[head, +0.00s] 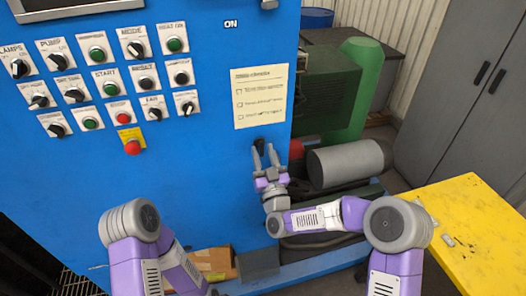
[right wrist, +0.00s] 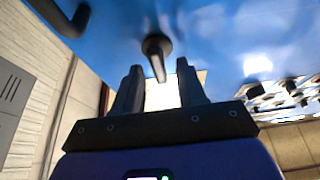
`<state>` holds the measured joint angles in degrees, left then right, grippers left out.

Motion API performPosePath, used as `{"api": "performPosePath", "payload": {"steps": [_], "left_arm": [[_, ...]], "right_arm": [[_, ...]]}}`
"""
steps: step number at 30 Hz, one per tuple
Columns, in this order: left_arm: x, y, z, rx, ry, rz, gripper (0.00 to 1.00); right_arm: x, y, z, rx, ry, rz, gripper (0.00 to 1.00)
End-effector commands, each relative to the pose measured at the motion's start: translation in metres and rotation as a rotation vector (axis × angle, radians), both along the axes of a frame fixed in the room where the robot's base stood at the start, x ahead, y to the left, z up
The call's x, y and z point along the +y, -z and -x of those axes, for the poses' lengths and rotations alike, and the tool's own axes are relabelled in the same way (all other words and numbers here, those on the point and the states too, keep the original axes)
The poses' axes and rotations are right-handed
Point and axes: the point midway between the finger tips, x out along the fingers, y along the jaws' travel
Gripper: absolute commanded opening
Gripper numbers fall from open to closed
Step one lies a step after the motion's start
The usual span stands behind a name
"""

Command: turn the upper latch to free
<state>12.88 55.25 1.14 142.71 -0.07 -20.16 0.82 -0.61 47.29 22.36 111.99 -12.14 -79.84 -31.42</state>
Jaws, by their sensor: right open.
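A small dark latch (head: 260,144) sits on the blue cabinet front, below the paper checklist; I take it to be the upper latch. My right gripper (head: 265,157) is open just below it, fingers pointing up at it and partly hiding it. In the right wrist view the latch (right wrist: 155,46) is a round dark pivot with a narrow lever. The lever's end lies in line with the gap between the open fingertips (right wrist: 160,75); I cannot tell whether they touch. My left arm shows at the lower left, but its gripper is out of view.
A second dark curved handle (right wrist: 62,14) shows at the upper left of the right wrist view. The blue cabinet (head: 190,180) carries several switches and buttons at left. A grey cylinder (head: 345,163) and green machine (head: 362,85) stand to the right, with a yellow table (head: 485,225) nearer.

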Motion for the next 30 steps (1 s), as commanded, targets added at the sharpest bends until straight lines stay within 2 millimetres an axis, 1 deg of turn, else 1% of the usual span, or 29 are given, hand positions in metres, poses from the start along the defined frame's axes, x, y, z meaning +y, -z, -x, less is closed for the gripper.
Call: {"api": "performPosePath", "payload": {"steps": [4,11,12,14,19,20,26,30], "left_arm": [[0.0000,-0.0006,0.0000,0.000,0.000,0.000,0.43],[0.0001,-0.0005,0.0000,0.000,0.000,0.000,0.43],[0.0001,-0.0005,0.0001,0.000,0.000,0.000,0.43],[0.0001,-0.0005,0.0001,0.000,0.000,0.000,0.43],[0.0000,-0.0004,0.0001,0.000,0.000,0.000,0.43],[0.0000,-0.0004,0.0001,0.000,0.000,0.000,0.43],[0.0000,0.0002,0.0001,0.000,0.000,0.000,0.43],[0.0000,0.0050,0.0000,0.000,0.000,0.000,0.43]], "right_arm": [[0.0022,-0.0029,-0.0063,0.000,0.000,-0.001,0.40],[0.0022,-0.0028,-0.0070,0.001,0.000,-0.001,0.40],[0.0022,-0.0028,-0.0070,0.001,0.000,-0.001,0.37],[0.0021,-0.0028,-0.0069,0.001,0.000,-0.001,0.28],[0.0021,-0.0026,-0.0068,0.001,0.000,-0.001,0.02],[0.0021,-0.0026,-0.0068,0.001,0.000,-0.001,0.00],[0.0021,-0.0025,-0.0068,0.002,0.000,-0.003,0.00],[0.0023,-0.0017,-0.0067,0.008,-0.001,-0.023,0.00]]}}
